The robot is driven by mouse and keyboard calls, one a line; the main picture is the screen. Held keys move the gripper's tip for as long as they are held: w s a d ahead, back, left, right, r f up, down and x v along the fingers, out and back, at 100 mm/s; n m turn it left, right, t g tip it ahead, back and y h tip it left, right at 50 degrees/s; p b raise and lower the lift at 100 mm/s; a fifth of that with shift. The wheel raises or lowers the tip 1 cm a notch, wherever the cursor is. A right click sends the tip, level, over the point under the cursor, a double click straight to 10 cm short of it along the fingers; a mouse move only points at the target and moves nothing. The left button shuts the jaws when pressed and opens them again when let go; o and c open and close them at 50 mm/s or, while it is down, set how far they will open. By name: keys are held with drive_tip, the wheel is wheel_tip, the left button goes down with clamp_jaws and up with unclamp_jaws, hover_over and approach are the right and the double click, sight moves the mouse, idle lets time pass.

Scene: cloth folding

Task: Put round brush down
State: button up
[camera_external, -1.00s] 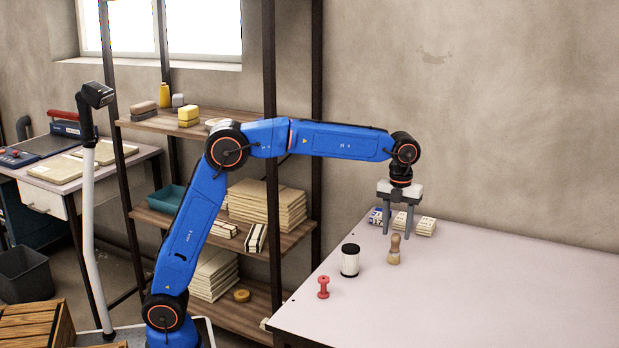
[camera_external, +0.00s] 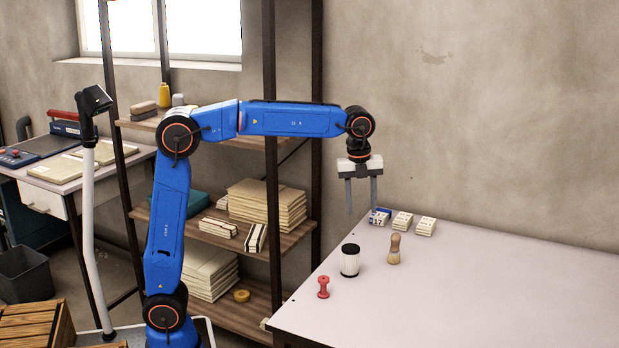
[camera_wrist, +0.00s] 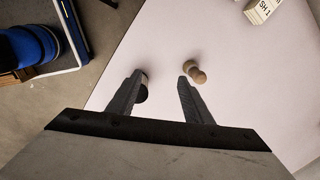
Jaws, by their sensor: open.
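The round brush (camera_external: 394,249) has a wooden handle and pale bristles. It stands upright on the pale table (camera_external: 470,300), bristles down. In the wrist view the brush (camera_wrist: 195,71) shows from above, just beyond the right finger's tip. My gripper (camera_external: 362,208) is open and empty, above the table's back left edge, up and to the left of the brush and apart from it. Its two fingers (camera_wrist: 160,75) also show apart in the wrist view, with nothing between them.
A black-capped white cylinder (camera_external: 350,261) and a red spool-like piece (camera_external: 323,287) stand left of the brush. A shelf rack (camera_external: 285,240) stands left of the table. The table's right side is clear.

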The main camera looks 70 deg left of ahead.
drive_tip(key=s+a+n+t, duration=0.1)
drive_tip(key=s+a+n, duration=0.15)
drive_tip(key=s, duration=0.35)
drive_tip(key=s+a+n, duration=0.2)
drive_tip(key=s+n, duration=0.1)
drive_tip(key=s, duration=0.3)
drive_tip(key=s+a+f+n+t, duration=0.1)
drive_tip(key=s+a+f+n, duration=0.1)
drive_tip(key=s+f+n, duration=0.3)
drive_tip(key=s+a+f+n+t, duration=0.1)
drive_tip(key=s+f+n, duration=0.4)
drive_tip(key=s, duration=0.8)
drive_tip(key=s+a+f+n, duration=0.2)
drive_tip(key=s+f+n, duration=0.3)
drive_tip(key=s, duration=0.4)
drive_tip(key=shift+s+a+f+n+t, duration=0.2)
drive_tip(key=shift+a+f+n+t, duration=0.1)
drive_tip(key=shift+n+t, duration=0.15)
